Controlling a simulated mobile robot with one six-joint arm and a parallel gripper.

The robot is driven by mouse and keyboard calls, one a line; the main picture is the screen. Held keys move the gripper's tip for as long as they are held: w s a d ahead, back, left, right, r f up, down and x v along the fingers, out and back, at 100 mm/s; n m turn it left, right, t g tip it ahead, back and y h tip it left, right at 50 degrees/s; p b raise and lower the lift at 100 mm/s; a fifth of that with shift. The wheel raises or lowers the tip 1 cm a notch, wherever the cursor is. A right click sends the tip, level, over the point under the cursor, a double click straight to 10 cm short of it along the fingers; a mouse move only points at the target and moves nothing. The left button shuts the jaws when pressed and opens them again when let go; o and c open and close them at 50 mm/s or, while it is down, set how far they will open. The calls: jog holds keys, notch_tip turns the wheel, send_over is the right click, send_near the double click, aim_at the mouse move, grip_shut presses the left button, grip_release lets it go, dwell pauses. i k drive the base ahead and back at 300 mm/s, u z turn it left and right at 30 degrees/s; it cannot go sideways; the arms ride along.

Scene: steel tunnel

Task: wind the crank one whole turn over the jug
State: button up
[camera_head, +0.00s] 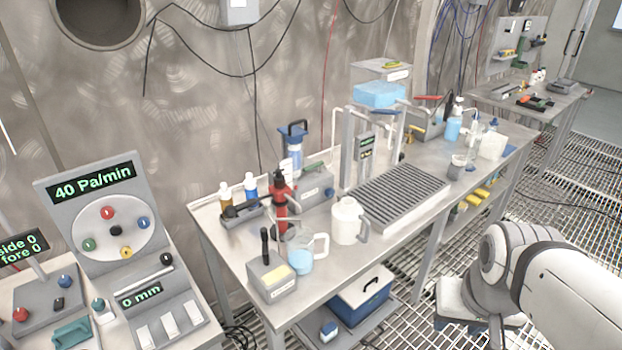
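A clear jug (301,252) with pale blue liquid stands near the front left of the steel bench, its handle to the right. A white jug (347,221) with a grey handle stands right of it. Beside the clear jug, a small grey box (272,281) carries an upright black handle (264,245). A red device with a black top (280,200) stands behind the clear jug. I cannot tell which part is the crank. My arm comes in at the lower right, apart from the bench, and no gripper fingers show clearly.
A ribbed grey tray (404,196) lies on the bench right of the white jug, with a bent-pipe frame around it. Bottles stand at the back left. A control panel (110,225) reads 40 Pa/min. Grated floor (555,200) lies open right of the bench.

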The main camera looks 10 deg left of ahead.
aim_at(263, 232)
jog(key=u, duration=0.4)
jog(key=i, duration=0.95)
jog(key=u, duration=0.75)
